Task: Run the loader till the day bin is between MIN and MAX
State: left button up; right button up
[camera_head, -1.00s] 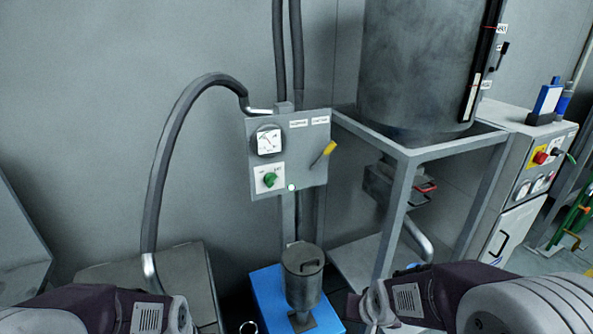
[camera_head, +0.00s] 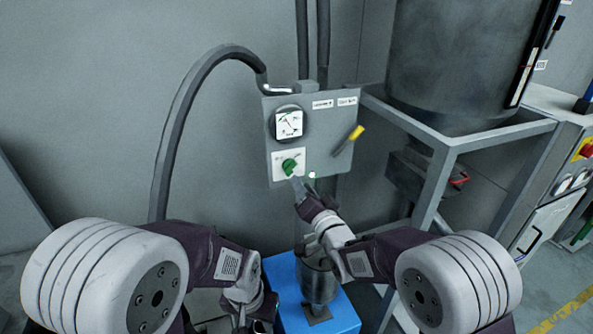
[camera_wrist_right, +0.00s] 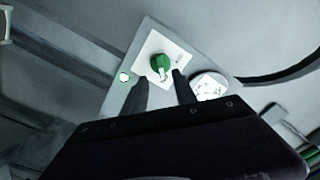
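The grey control panel (camera_head: 312,135) carries a round dial gauge (camera_head: 288,124), a green knob (camera_head: 289,166) on a white plate, a lit green lamp (camera_head: 312,175) and a yellow-tipped lever (camera_head: 356,133). My right gripper (camera_head: 299,187) is just below the green knob. In the right wrist view its two fingers (camera_wrist_right: 161,92) are apart, with the green knob (camera_wrist_right: 160,64) ahead between their tips; contact is not clear. A large grey bin (camera_head: 450,65) stands at upper right with a dark sight strip (camera_head: 535,55) and small unreadable labels. My left gripper (camera_head: 245,305) is low, its fingers unclear.
A metal frame (camera_head: 442,165) holds the bin. A blue base (camera_head: 340,318) with a grey canister (camera_head: 318,285) stands under my right forearm. A thick hose (camera_head: 168,150) arches to the panel's left. A cabinet with a red button (camera_head: 587,150) is far right.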

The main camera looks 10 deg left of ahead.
aim_at(293, 171)
jog(key=p+x, duration=0.1)
jog(key=x, duration=0.5)
jog(key=shift+w+a, duration=0.25)
jog(key=shift+w, duration=0.05)
grip_shut()
